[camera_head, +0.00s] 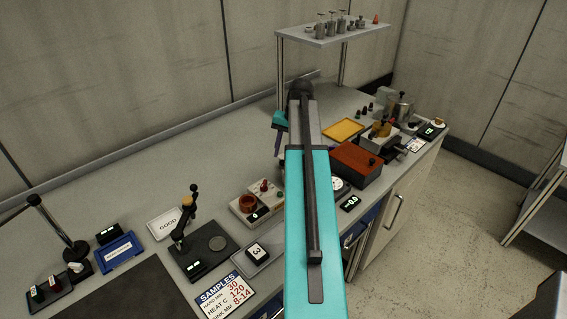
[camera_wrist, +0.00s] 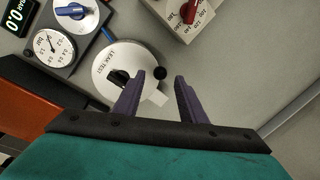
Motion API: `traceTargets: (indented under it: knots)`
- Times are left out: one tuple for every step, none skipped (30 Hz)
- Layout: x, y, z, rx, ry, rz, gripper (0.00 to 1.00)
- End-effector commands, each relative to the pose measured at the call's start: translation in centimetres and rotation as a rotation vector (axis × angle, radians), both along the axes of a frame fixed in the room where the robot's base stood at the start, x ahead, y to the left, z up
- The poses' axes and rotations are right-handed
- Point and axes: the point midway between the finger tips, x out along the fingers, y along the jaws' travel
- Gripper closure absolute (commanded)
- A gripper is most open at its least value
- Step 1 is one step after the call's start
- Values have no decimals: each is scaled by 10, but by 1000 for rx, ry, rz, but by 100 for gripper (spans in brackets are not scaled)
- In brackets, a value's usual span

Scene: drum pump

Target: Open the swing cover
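In the wrist view a round white disc (camera_wrist: 118,75) lettered "LEAK TEST" carries a black part near its middle. It looks like the swing cover, though I cannot be sure. A small black ball knob (camera_wrist: 160,73) lies at its right edge, with a pale square tab below. My gripper (camera_wrist: 158,78) has two purple fingers spread apart with nothing held. The ball knob appears between the fingertips; the height gap is unclear. In the head view my gripper (camera_head: 279,143) is partly visible left of my arm, which hides the disc's area.
A gauge panel (camera_wrist: 53,45) with a blue knob and a green display stand left of the disc. A red-knobbed box (camera_wrist: 188,14) is above right. An orange-brown box (camera_head: 357,164), yellow tray (camera_head: 344,130) and raised shelf (camera_head: 333,31) stand around my arm. Bare bench lies right of the fingers.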

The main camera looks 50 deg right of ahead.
Motion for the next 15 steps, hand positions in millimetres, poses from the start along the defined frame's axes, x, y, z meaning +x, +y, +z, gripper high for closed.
traceTargets:
  knots:
    - [1, 1, -9, 1, 0, 0, 62]
    - [1, 1, -12, 1, 0, 0, 62]
    - [2, 1, -15, 1, 0, 0, 62]
    - [2, 2, -17, 1, 0, 0, 62]
    - [3, 2, -19, 1, 0, 0, 62]
    - [3, 2, -22, 1, 0, 0, 62]
    - [3, 2, -23, 1, 0, 0, 62]
    - [4, 2, -25, 1, 0, 0, 62]
    - [4, 3, -26, 1, 0, 0, 62]
    - [4, 3, -27, 1, 0, 0, 62]
    - [4, 3, -28, 0, 0, 0, 62]
    - [5, 3, -29, 0, 0, 0, 62]
    - [5, 3, -29, 0, 0, 0, 62]
    - [5, 3, -29, 0, 0, 0, 62]
    - [5, 3, -29, 0, 0, 0, 62]
